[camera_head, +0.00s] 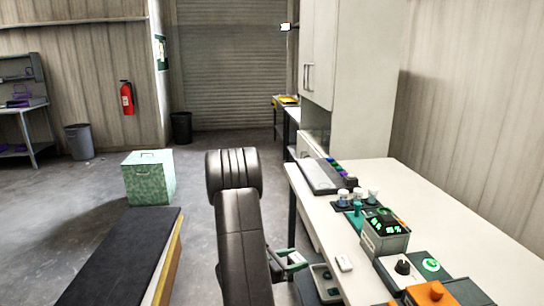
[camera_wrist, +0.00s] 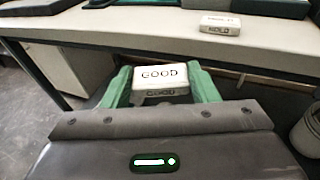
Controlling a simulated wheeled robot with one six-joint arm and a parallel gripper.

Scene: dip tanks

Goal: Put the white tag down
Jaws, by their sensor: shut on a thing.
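A white tag (camera_wrist: 160,78) marked "GOOD" sits between the two green fingers of my gripper (camera_wrist: 162,88) in the wrist view. The gripper is shut on it, and its lettered top faces up. In the head view my gripper (camera_head: 291,262) is beside the near left edge of the white worktable (camera_head: 440,207), apart from the top. A second white tag (camera_wrist: 221,23) marked "HOLD" lies on the table at the upper right of the wrist view; it also shows in the head view (camera_head: 344,263).
A device with green displays (camera_head: 385,235), small jars (camera_head: 372,196) and an orange-topped unit (camera_head: 428,293) crowd the table's near side. The table's right part is clear. A grey bin (camera_wrist: 306,132) stands below the table edge. A dark-topped bench (camera_head: 120,255) is at left.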

